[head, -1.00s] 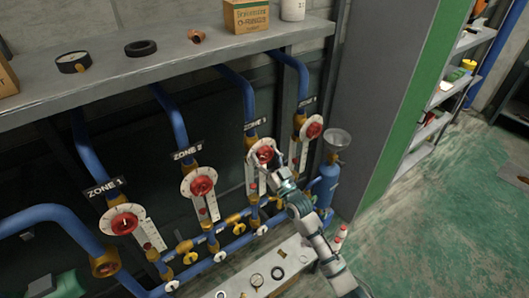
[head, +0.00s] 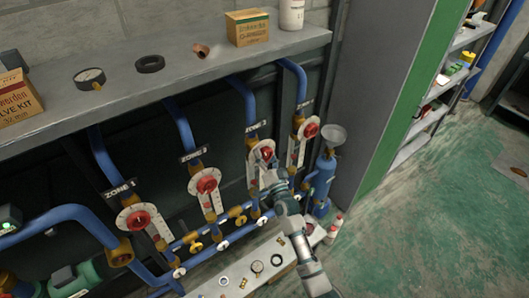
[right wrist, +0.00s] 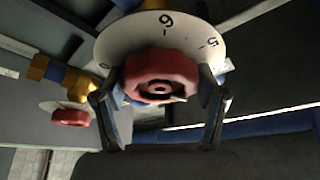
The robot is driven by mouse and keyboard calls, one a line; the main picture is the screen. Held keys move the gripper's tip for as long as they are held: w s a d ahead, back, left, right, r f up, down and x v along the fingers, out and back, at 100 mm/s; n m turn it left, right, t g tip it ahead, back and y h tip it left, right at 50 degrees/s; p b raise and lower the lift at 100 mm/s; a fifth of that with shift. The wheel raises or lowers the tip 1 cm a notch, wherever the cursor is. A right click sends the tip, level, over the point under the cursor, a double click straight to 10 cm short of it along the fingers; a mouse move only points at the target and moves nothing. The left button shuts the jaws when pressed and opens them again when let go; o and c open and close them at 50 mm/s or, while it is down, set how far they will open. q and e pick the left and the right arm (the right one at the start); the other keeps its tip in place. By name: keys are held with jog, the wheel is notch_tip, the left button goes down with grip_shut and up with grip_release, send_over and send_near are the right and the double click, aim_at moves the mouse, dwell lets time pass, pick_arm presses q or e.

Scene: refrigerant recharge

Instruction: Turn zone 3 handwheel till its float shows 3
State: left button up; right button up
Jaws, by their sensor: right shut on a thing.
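The zone 3 handwheel (head: 266,154) is red and sits before a white dial plate, under the ZONE 3 label (head: 256,126). In the right wrist view the red handwheel (right wrist: 161,77) fills the middle, with a white numbered dial (right wrist: 205,45) behind it showing 6 and 5. My right gripper (head: 268,172) is at this handwheel, and its two fingers (right wrist: 160,108) stand on either side, shut on it. The zone 3 float scale is mostly hidden behind my right gripper, and its reading cannot be told. My left gripper is not in view.
Red handwheels for zone 1 (head: 134,219), zone 2 (head: 206,185) and zone 4 (head: 310,130) stand alongside on blue pipes. A blue cylinder with a funnel (head: 322,180) is close to the right of my right arm. A low bench (head: 222,270) with small parts lies below.

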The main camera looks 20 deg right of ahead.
jog(key=shift+d+r, duration=0.1)
jog(key=shift+r, duration=0.05)
jog(key=o, duration=1)
jog(key=shift+o, duration=0.7)
jog(key=shift+w, duration=0.1)
jog(key=shift+f, duration=0.2)
jog(key=v, duration=1.2)
jog(key=shift+f, duration=0.1)
